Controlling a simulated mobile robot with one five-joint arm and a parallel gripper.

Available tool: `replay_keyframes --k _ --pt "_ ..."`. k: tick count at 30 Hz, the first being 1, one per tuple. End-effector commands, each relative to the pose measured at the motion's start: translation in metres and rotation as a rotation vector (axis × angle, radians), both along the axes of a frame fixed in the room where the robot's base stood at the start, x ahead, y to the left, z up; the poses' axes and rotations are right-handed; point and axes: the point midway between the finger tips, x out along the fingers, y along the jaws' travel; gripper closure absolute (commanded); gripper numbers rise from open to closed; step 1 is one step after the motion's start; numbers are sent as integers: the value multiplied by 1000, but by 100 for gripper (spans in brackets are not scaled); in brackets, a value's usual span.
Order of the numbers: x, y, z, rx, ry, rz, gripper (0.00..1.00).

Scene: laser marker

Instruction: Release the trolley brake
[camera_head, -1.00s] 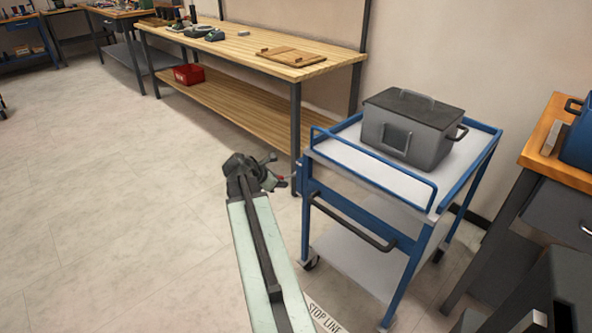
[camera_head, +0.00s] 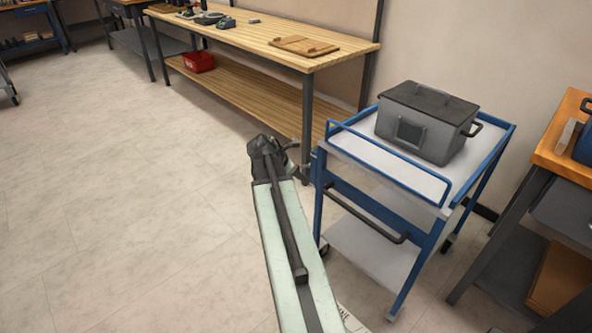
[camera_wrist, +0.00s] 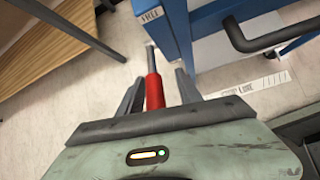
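The blue trolley (camera_head: 352,190) stands right of my arm, with a grey lidded box (camera_head: 425,122) on its top shelf. In the wrist view, the brake lever has a grey rod and a red grip (camera_wrist: 155,92), beside the trolley's blue post (camera_wrist: 172,20). A FREE label (camera_wrist: 150,15) is on the post. My gripper (camera_wrist: 159,83) is open, with one finger on each side of the red grip and visible gaps. In the head view my gripper (camera_head: 291,156) is at the trolley's left corner; the lever is mostly hidden there.
The trolley's dark push handle (camera_head: 365,213) sticks out on the near side. A long wooden bench (camera_head: 245,38) stands behind, with a red bin (camera_head: 198,62) on its lower shelf. Another bench (camera_head: 563,150) is at the right.

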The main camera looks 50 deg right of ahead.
Motion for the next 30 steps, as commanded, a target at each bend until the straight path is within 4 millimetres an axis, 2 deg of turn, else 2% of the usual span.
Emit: replay_keyframes --k 7,10,21,30 --pt "3 1 1 0 -3 3 59" --pt "2 5 8 0 -3 5 59" --pt "-1 46 61 0 -3 3 59" --pt "-1 50 60 0 -2 2 59"
